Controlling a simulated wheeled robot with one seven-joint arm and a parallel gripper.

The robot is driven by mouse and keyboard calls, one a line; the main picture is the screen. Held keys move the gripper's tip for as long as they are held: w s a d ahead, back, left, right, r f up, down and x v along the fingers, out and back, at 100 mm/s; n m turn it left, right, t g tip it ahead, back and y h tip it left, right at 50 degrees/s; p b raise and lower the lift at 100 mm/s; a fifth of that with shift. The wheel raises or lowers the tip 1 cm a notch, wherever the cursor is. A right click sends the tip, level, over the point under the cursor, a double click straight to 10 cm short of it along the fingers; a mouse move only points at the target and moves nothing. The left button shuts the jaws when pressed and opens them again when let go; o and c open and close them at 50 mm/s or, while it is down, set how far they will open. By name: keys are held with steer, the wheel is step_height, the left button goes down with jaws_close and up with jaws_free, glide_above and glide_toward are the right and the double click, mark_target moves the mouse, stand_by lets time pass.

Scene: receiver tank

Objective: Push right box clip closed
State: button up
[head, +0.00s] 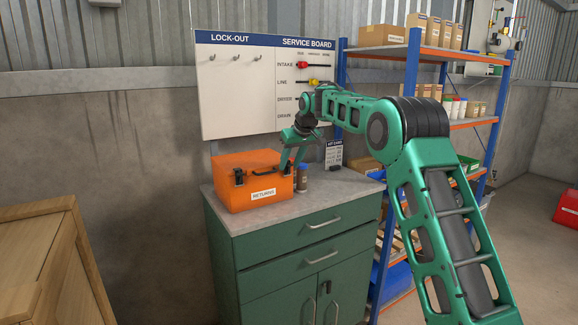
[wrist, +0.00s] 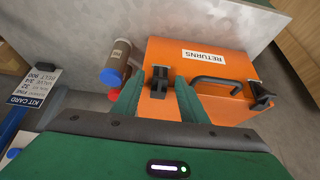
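The orange box (head: 255,195) labelled RETURNS sits on the grey top of the green cabinet, and it fills the middle of the wrist view (wrist: 190,75). Its left clip (head: 238,177) is black and shows at the box's left front edge. The right clip (wrist: 160,82) shows in the wrist view between my fingertips; in the head view my gripper hides it. I cannot tell whether this clip is fully closed. My gripper (head: 286,166) is at the right end of the box. Its two green fingers (wrist: 158,98) are apart, with nothing gripped.
A brown bottle with a blue part (wrist: 112,68) stands close beside the box and my finger. A kit card (head: 334,153) stands behind it. The box's black handle (wrist: 218,82) lies between the clips. The cabinet top (head: 330,195) is clear at the front right.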

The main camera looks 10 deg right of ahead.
steer(key=v, duration=1)
steer(key=shift+r, duration=0.3)
steer(key=s+d+f+m+g+h, duration=0.15)
steer(key=s+d, duration=0.35)
steer(key=s, duration=0.5)
steer(key=s+d+f+m+g, duration=0.1)
steer(key=s+d+f+m, duration=0.15)
steer(key=s+d, duration=0.45)
steer(key=s+d+f+m+g+h, duration=0.1)
steer(key=s+d+f, duration=0.15)
steer(key=s, duration=0.95)
steer(key=s+f+m, duration=0.1)
steer(key=s+f, duration=0.3)
steer(key=s, duration=0.7)
steer(key=s+d+f+m+g, duration=0.1)
steer(key=s+f, duration=0.4)
steer(key=s, duration=0.6)
steer(key=s+d+f+m+g, duration=0.1)
steer(key=s+f+m, duration=0.2)
steer(key=s, duration=0.8)
step_height(320, 180, down, 2)
steer(key=shift+f+y, duration=0.2)
steer(key=shift+y, duration=0.25)
